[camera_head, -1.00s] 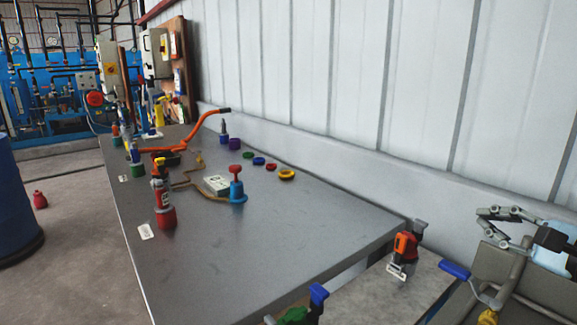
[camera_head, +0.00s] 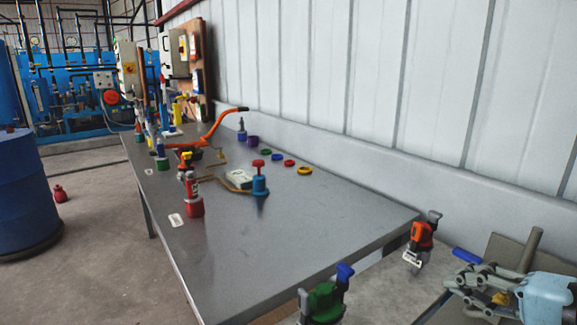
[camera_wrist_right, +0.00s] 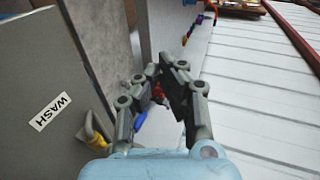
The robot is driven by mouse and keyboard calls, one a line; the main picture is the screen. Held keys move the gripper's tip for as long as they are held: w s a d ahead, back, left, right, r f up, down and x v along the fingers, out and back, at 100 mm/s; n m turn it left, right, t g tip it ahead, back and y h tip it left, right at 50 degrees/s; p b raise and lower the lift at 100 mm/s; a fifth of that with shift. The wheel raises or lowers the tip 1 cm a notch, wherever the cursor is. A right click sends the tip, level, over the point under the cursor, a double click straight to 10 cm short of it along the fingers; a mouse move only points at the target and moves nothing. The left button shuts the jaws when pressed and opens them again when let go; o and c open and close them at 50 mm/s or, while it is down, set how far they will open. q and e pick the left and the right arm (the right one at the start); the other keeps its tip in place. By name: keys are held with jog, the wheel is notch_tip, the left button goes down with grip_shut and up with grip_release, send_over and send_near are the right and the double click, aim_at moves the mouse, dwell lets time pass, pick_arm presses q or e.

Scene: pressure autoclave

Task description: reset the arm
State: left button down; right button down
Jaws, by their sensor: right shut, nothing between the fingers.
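My right gripper (camera_head: 454,281) is at the lower right of the head view, with its light blue body at the frame's right edge. Its fingers point left, toward the table's near right corner, and it holds nothing. In the right wrist view the gripper (camera_wrist_right: 163,82) shows its two grey fingers in the middle, shut and empty. The fingers appear clear of the grey metal table (camera_head: 290,235). My left gripper is not in view.
A grey panel labelled WASH (camera_wrist_right: 50,112) stands close left of the right gripper in the wrist view. A blue drum (camera_head: 35,190) stands at far left.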

jog(key=s+a+f+n+g+h, duration=0.2)
jog(key=s+a+f+n+g, duration=0.35)
jog(key=s+n, duration=0.35)
jog(key=s+d+n+g+h, duration=0.3)
jog(key=s+d+n+h, duration=0.15)
jog(key=s, duration=0.55)
notch_tip(320, 180, down, 31)
jog(key=s+d+g+b, duration=0.2)
jog(key=b, duration=0.3)
jog(key=s+f+b, duration=0.5)
jog(key=s+f, duration=1.4)
jog(key=f, duration=0.2)
jog(key=shift+d+f+m+g, duration=0.3)
jog(key=shift+f+m+g, duration=0.05)
jog(key=shift+g, duration=0.1)
jog(key=shift+h, duration=0.25)
